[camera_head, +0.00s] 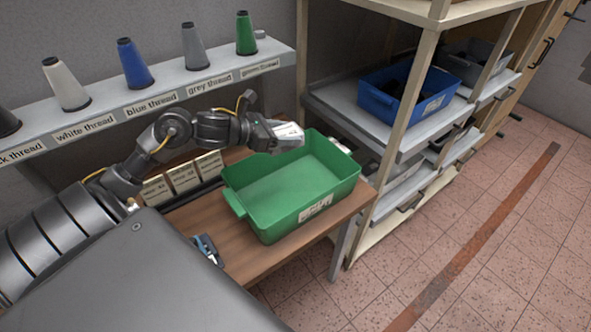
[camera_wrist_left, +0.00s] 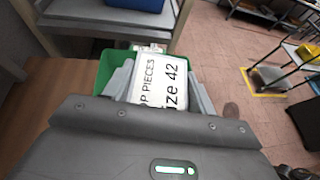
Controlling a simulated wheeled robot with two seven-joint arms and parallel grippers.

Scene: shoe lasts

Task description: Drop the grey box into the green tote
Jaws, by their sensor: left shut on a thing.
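My left gripper (camera_head: 277,134) is shut on the grey box (camera_head: 290,132), whose white label faces up. In the left wrist view the box (camera_wrist_left: 160,85) sits between the two fingers, its label reading "size 42". The green tote (camera_head: 262,232) stands on the wooden table and its visible inside is empty. In the head view the held box is over the tote's far rim. In the left wrist view part of the tote (camera_wrist_left: 104,68) shows behind and beside the box. My right gripper is not in view.
A shelf (camera_head: 110,117) with several thread cones runs behind the table. Small labelled boxes (camera_head: 183,178) stand left of the tote. A small blue-grey item (camera_head: 207,248) lies at the table's front. A rack with a blue bin (camera_head: 378,103) stands at right.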

